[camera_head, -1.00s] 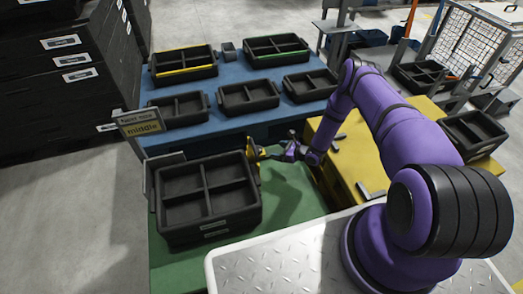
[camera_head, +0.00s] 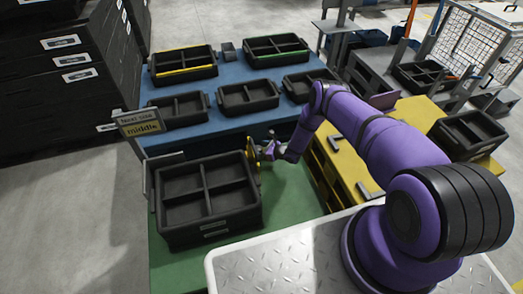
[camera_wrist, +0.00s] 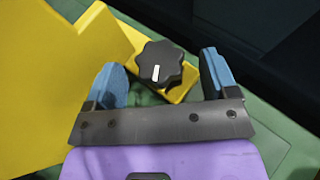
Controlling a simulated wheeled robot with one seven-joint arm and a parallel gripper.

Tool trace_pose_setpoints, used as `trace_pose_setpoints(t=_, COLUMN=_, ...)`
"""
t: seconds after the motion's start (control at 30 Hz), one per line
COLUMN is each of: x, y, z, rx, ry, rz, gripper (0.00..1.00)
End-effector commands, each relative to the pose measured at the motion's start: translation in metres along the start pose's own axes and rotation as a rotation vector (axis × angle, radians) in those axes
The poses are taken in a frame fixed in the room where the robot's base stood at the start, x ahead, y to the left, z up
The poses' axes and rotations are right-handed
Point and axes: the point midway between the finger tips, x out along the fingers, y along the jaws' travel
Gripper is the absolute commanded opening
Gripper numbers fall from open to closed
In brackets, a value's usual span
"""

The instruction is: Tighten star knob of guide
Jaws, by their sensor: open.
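A black star knob (camera_wrist: 159,64) with a white mark sits on the yellow guide (camera_wrist: 184,88) in the wrist view. My gripper (camera_wrist: 162,75) is open, with one blue finger on each side of the knob and a visible gap on both sides. The fingers do not appear to touch it. In the head view my gripper (camera_head: 263,150) is beside the yellow guide (camera_head: 253,156), at the right side of the large black crate (camera_head: 212,232). The knob is too small to make out there.
The crate stands on a green table (camera_head: 290,205). A blue table (camera_head: 230,126) behind holds several black trays. A sign reading "middle" (camera_head: 143,126) stands at the crate's far left. A yellow surface (camera_head: 365,160) lies to the right, under my arm.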

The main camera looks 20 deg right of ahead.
Motion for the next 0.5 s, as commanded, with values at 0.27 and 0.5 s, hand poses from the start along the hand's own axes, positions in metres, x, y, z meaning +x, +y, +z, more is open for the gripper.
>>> trace_pose_setpoints(t=0.27, x=0.0008, y=0.0, z=0.0003, rx=0.0, ry=0.0, rz=0.0, gripper=0.75)
trace_pose_setpoints(t=0.5, x=0.0008, y=0.0, z=0.0004, rx=0.0, ry=-0.001, rz=0.0, gripper=0.3)
